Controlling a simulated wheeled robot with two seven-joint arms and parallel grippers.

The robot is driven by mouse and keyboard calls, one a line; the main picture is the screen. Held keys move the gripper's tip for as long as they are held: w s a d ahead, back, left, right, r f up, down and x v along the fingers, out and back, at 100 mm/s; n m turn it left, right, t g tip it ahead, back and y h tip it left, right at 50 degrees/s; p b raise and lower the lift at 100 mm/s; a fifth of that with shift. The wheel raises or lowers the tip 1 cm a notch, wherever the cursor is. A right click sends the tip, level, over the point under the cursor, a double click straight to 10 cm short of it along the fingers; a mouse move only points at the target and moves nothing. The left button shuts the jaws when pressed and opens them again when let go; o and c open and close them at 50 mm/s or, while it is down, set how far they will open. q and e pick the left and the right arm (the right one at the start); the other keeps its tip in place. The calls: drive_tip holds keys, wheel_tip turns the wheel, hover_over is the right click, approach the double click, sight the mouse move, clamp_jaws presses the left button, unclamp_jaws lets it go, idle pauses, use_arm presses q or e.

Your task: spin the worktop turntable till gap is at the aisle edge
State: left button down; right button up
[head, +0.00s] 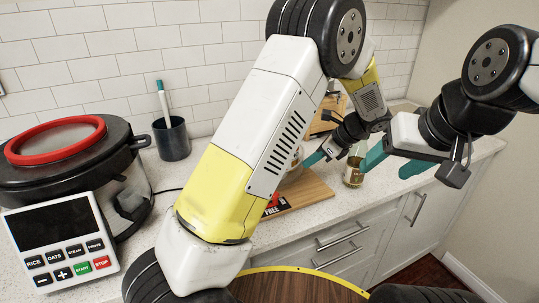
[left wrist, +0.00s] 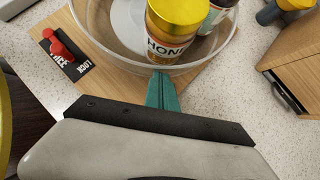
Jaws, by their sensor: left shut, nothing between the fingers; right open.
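The worktop turntable shows in the left wrist view as a clear-rimmed round tray (left wrist: 110,55) on a wooden board (left wrist: 195,82). A honey jar (left wrist: 165,45) with a yellow lid and a dark bottle (left wrist: 218,15) stand in it. In the head view my left arm hides most of the tray. My left gripper (head: 313,159) is shut and empty; its teal tips (left wrist: 162,86) are at the near rim, but I cannot tell whether they touch it. My right gripper (head: 386,167) is open, beside a jar (head: 353,172). No gap can be made out.
A red lever on a FREE/LOCK label (left wrist: 62,52) sits on the board. A wooden box (left wrist: 290,75) with a dark handle stands nearby. A cooker (head: 75,170) and a dark cup with a pen (head: 171,140) stand at the left. Cabinet drawers (head: 330,245) are below the counter.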

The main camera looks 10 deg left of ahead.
idle(0.3)
use_arm(q)
drive_tip(key=shift+s+d, duration=0.15)
drive_tip(key=shift+d, duration=0.7)
drive_tip(key=shift+s+d, duration=0.15)
drive_tip(key=shift+d, duration=0.7)
drive_tip(key=shift+r, duration=0.15)
